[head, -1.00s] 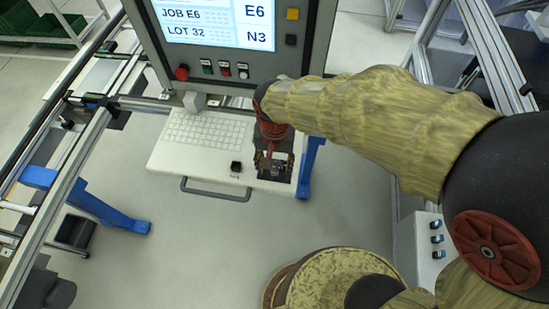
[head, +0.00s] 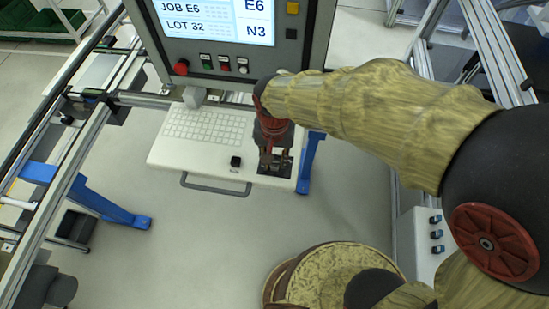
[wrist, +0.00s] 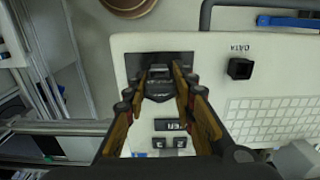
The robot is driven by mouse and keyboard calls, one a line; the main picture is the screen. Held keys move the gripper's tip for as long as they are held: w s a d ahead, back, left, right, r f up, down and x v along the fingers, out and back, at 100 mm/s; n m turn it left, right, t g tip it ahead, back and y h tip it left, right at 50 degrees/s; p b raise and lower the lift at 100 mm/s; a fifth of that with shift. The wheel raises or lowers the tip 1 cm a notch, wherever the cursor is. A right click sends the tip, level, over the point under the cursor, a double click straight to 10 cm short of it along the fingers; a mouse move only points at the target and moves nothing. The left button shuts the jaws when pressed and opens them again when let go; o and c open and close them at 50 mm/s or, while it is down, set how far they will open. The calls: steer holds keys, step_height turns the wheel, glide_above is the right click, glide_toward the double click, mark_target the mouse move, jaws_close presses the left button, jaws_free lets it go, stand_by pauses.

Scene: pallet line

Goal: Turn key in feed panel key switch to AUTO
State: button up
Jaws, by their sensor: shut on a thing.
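The feed panel key switch sits on a dark square plate (wrist: 128,64) at the end of a white keyboard shelf (head: 215,173). In the wrist view an upside-down FEED label (wrist: 170,125) lies beside the plate. My gripper (head: 272,166) is over this plate, pointing down. In the wrist view my gripper (wrist: 164,72) has its two fingers on either side of a small dark piece, the key (wrist: 159,84), and is shut on it. The fingers hide much of the key and switch, so I cannot read which position it points to.
A black square knob (wrist: 240,68) marked DATA is on the same shelf. Keyboard keys (head: 210,125) lie left of my gripper in the head view. The screen panel (head: 225,62) with buttons stands behind. A round drum (head: 325,275) is in front. Aluminium rails run at left.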

steer(key=shift+c, duration=0.5)
steer(key=m, duration=0.4)
steer(key=shift+m, duration=0.3)
steer(key=m, duration=0.4)
steer(key=shift+m, duration=0.3)
steer(key=o, duration=1.1)
steer(key=o, duration=0.4)
steer(key=shift+o, duration=0.8)
